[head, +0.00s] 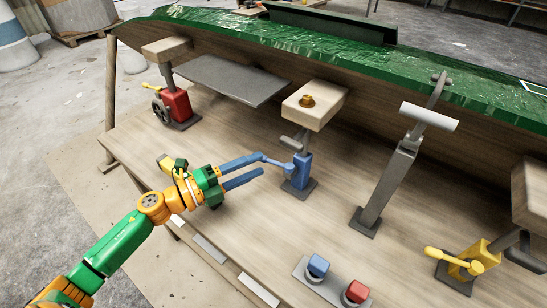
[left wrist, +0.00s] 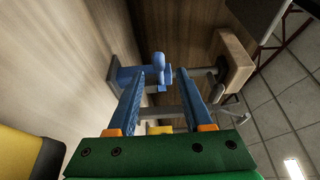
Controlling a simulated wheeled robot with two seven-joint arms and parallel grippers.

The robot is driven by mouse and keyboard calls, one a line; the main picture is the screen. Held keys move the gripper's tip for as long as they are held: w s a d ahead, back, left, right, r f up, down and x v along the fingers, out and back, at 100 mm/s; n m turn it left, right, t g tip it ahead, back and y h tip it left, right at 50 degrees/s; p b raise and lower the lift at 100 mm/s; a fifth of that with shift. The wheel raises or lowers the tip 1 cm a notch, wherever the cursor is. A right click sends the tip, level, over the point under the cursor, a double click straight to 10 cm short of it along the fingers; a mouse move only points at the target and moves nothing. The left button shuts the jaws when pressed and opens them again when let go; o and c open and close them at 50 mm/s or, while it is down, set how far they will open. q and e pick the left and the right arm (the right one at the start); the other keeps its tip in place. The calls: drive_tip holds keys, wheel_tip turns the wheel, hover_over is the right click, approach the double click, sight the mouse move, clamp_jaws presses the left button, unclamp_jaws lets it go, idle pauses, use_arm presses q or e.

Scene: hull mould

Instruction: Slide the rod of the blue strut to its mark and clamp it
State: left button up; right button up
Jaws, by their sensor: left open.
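The blue strut (head: 298,172) stands upright on a dark base plate on the wooden bench. A blue lever (head: 277,162) sticks out from the strut to the left. My left gripper (head: 260,167) is open, its blue fingers pointing at the strut, with the lever's end close to the fingertips. In the left wrist view, the lever's rounded blue end (left wrist: 158,68) shows between the fingertips, apparently not gripped. I cannot make out a mark on the rod. My right gripper is not in view.
A red strut (head: 176,104) stands to the left, a tall grey post (head: 388,185) to the right and a yellow strut (head: 470,262) at far right. The green hull (head: 250,42) runs behind. A panel with blue and red buttons (head: 318,278) lies near the front edge.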

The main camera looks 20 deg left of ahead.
sight(264, 161)
use_arm(q)
drive_tip(key=x, duration=0.4)
drive_tip(key=shift+w+d, duration=0.15)
drive_tip(key=shift+w, duration=0.05)
drive_tip(key=shift+s, duration=0.1)
drive_tip(key=shift+c, duration=0.2)
drive_tip(key=c, duration=0.7)
clamp_jaws()
drive_tip(key=shift+r, duration=0.15)
